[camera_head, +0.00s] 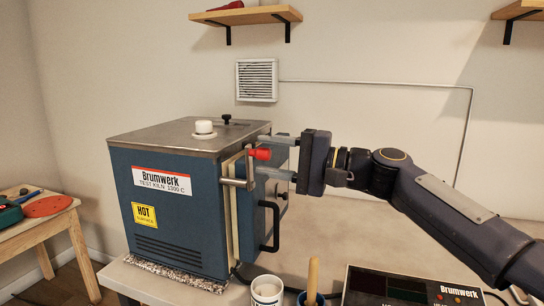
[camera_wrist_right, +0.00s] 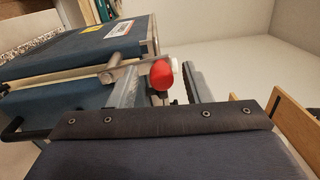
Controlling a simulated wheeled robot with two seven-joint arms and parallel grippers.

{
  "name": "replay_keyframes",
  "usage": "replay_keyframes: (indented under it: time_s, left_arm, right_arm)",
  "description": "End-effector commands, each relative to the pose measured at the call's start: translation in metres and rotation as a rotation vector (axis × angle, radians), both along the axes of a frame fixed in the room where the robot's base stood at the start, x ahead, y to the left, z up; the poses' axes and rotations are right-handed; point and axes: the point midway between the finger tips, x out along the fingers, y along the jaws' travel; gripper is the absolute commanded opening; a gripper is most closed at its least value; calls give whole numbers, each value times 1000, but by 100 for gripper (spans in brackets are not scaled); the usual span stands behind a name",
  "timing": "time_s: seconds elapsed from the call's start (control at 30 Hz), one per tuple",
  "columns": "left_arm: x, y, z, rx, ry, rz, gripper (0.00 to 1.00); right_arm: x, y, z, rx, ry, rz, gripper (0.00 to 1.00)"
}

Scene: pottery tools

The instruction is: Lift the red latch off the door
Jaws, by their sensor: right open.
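The blue kiln (camera_head: 180,215) stands on a table with its door (camera_head: 262,215) on the right side. The latch's red knob (camera_head: 260,154) sits beside a metal bracket (camera_head: 238,182) at the door's front edge. In the wrist view the red knob (camera_wrist_right: 161,74) shows at the end of a metal bar (camera_wrist_right: 125,64). My right gripper (camera_head: 264,156) is open, with one finger above and one below the knob in the head view. In the wrist view its fingers (camera_wrist_right: 160,82) lie on either side of the knob; contact cannot be told. My left gripper is out of view.
A black door handle (camera_head: 272,228) sticks out below the gripper. A white cup (camera_head: 267,290), a container with a wooden handle (camera_head: 313,278) and a Brumwerk control box (camera_head: 400,288) stand in front. A side table (camera_head: 25,235) is at left. Wall shelves hang above.

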Motion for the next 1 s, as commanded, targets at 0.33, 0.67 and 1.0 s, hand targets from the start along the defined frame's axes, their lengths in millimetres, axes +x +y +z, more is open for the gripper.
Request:
replay_keyframes:
  time_s: [0.33, 0.67, 1.0]
  left_arm:
    - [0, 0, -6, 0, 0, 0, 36]
    - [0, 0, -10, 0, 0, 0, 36]
    - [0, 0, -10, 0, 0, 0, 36]
  right_arm:
    - [-9, -30, -3, 0, -1, -5, 44]
    - [-22, -72, -4, 0, 0, -2, 44]
    - [-24, -75, -4, 0, 0, 0, 44]
